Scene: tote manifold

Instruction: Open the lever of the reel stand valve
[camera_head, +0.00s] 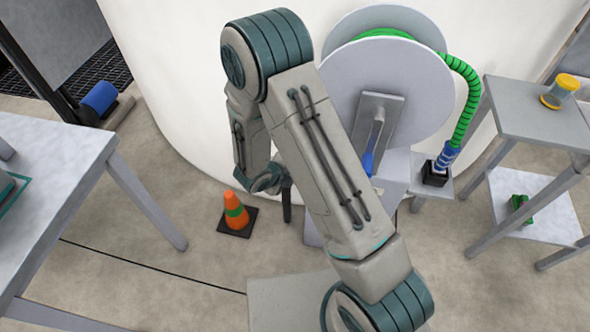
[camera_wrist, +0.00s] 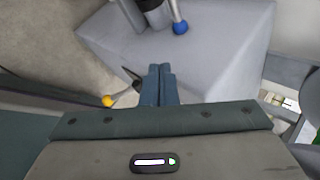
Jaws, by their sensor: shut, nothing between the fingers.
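My gripper (camera_wrist: 160,70) is shut and empty in the wrist view, its two blue-grey fingers together over the left front edge of a grey box-like stand. A short dark lever with a yellow ball end (camera_wrist: 108,101) lies just left of the fingers, apart from them in the picture. A metal rod with a blue ball end (camera_wrist: 180,28) stands beyond the fingertips. I cannot tell for sure which is the valve's lever; the valve body is not clearly seen. In the head view the reel stand's grey reel (camera_head: 430,85) shows behind my arm, which hides part of the stand.
A green hose (camera_head: 466,95) runs from the reel to a black block (camera_head: 434,173). An orange cone (camera_head: 236,214) stands on the floor at left. A table (camera_head: 60,160) is at left, and a shelved stand (camera_head: 530,115) at right. Floor between table and cone is clear.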

